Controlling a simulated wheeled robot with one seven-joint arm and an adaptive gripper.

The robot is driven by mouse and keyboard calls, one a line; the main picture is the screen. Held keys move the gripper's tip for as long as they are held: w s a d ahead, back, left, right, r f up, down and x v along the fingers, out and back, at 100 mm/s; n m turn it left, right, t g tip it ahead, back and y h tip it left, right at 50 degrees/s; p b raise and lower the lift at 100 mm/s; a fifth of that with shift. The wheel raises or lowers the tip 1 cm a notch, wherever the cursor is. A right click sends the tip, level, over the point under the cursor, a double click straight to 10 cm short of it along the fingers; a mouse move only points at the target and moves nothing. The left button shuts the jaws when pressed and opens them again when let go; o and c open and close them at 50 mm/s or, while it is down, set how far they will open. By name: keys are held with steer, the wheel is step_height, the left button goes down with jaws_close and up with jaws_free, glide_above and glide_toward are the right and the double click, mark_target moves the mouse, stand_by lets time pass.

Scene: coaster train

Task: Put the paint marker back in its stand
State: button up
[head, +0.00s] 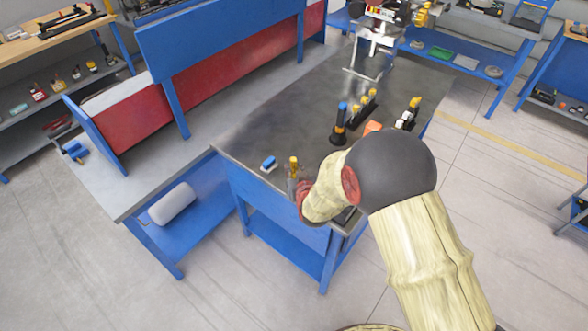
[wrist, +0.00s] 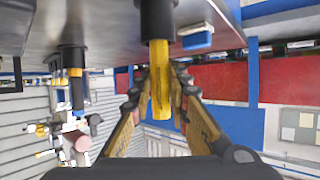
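The paint marker, with a yellow body (wrist: 161,85), is upright between my gripper's fingertips (wrist: 163,72) in the wrist view, which shows the table upside down. The fingers meet its sides, and my gripper appears shut on it. Its yellow upper part also shows in the head view (head: 293,160), at the table's near left corner. A black cylinder (wrist: 157,18) surrounds or continues its lower end toward the tabletop. I cannot tell whether this is the stand or part of the marker. The cylinder's base is cut off. My arm hides part of the table corner.
A blue block (head: 268,164) lies left of the marker. A black holder with a blue-tipped tool (head: 340,123) stands farther back, beside a row of yellow-topped items (head: 366,102). An orange block (head: 373,127) lies near my arm. The middle of the grey tabletop (head: 285,125) is clear.

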steer(key=o, duration=0.5)
steer(key=shift+c, duration=0.2)
steer(key=shift+s, duration=0.1)
steer(key=v, duration=1.2)
steer(key=shift+f, duration=0.15)
